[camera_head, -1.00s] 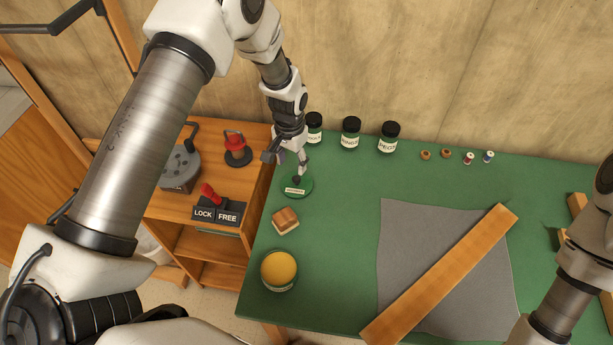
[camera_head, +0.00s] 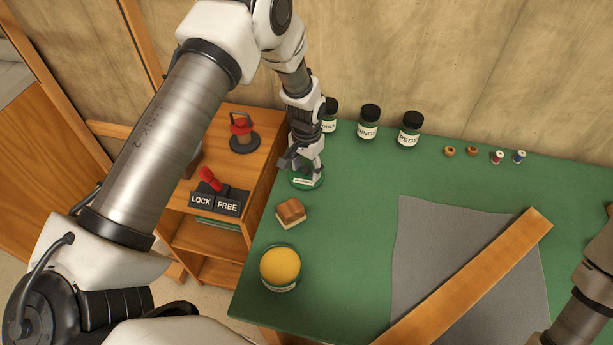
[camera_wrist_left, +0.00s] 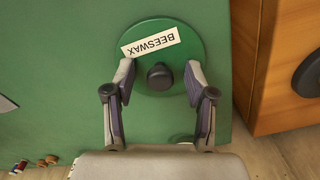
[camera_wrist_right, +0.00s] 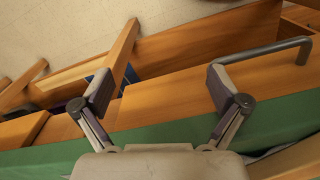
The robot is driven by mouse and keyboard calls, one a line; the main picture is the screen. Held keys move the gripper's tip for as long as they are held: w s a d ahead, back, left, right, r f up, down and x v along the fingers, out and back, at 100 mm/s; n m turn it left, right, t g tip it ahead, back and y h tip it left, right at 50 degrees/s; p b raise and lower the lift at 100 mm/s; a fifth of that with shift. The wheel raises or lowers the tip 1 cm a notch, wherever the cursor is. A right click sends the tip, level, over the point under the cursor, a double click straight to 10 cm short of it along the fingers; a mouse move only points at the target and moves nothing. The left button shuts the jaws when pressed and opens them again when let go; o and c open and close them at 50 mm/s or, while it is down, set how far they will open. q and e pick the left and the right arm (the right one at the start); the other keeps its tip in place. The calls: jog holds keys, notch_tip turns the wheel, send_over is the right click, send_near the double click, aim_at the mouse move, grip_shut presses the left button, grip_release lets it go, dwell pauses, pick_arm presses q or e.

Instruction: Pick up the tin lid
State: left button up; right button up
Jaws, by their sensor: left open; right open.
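The tin lid (camera_head: 308,183) is a green disc lying on the green bench near its back left corner, partly hidden by my left gripper. In the left wrist view the lid (camera_wrist_left: 190,42) shows a BEESWAX label and a dark round knob (camera_wrist_left: 160,76). My left gripper (camera_head: 305,167) is open over the lid. In the left wrist view its fingertips (camera_wrist_left: 160,75) are on either side of the knob, with a gap on both sides. My right gripper (camera_wrist_right: 155,85) is open and empty in the right wrist view, beside the edge of the bench.
An open tin with yellow contents (camera_head: 280,267) and a wood block (camera_head: 291,213) stand near the left edge. Several dark-capped jars (camera_head: 368,122) line the back. A plank (camera_head: 470,275) lies on a grey cloth (camera_head: 420,240). A LOCK/FREE switch (camera_head: 214,199) sits on the left cabinet.

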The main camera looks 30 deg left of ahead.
pick_arm(q)
jog(key=shift+s+r, duration=0.1)
grip_shut()
